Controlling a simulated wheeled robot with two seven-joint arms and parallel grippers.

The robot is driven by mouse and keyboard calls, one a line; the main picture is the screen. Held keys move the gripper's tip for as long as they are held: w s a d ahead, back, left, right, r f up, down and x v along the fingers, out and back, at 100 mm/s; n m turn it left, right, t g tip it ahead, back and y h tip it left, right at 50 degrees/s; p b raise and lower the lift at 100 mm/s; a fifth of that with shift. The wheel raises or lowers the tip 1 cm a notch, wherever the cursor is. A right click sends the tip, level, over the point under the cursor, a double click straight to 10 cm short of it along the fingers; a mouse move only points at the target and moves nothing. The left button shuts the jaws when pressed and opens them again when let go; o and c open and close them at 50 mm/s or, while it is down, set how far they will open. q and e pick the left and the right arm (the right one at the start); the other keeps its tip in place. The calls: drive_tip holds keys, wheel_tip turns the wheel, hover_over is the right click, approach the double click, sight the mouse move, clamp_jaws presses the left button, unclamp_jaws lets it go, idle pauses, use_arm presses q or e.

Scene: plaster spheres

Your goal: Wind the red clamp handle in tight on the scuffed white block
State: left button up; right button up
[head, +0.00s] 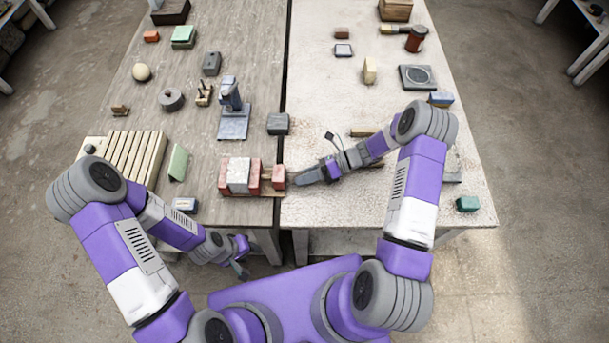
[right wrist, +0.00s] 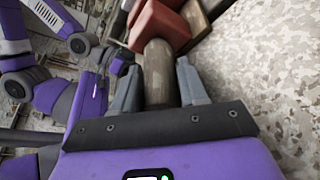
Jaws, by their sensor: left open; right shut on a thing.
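The scuffed white block (head: 238,174) sits between two red jaws of the clamp, near the front edge of the wooden table. I cannot tell whether the right jaw (head: 254,179) touches it. The red clamp handle (head: 279,176) stands just right of that jaw, on a short screw. My right gripper (head: 302,178) reaches it from the right. In the right wrist view its fingers are shut around a grey-brown round grip (right wrist: 158,75) that joins the red part of the handle (right wrist: 160,25). My left gripper (head: 241,266) is open and empty, low in front of the table.
A green block (head: 178,163) and a ribbed cream board (head: 135,155) lie left of the clamp. A dark grey block (head: 278,124) and a blue-grey stand (head: 233,122) are behind it. A dark gap (head: 286,75) separates the two tables. A teal block (head: 467,203) lies at the right.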

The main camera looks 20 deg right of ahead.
drive_tip(key=o, duration=0.7)
drive_tip(key=v, duration=0.7)
drive_tip(key=shift+d, duration=0.3)
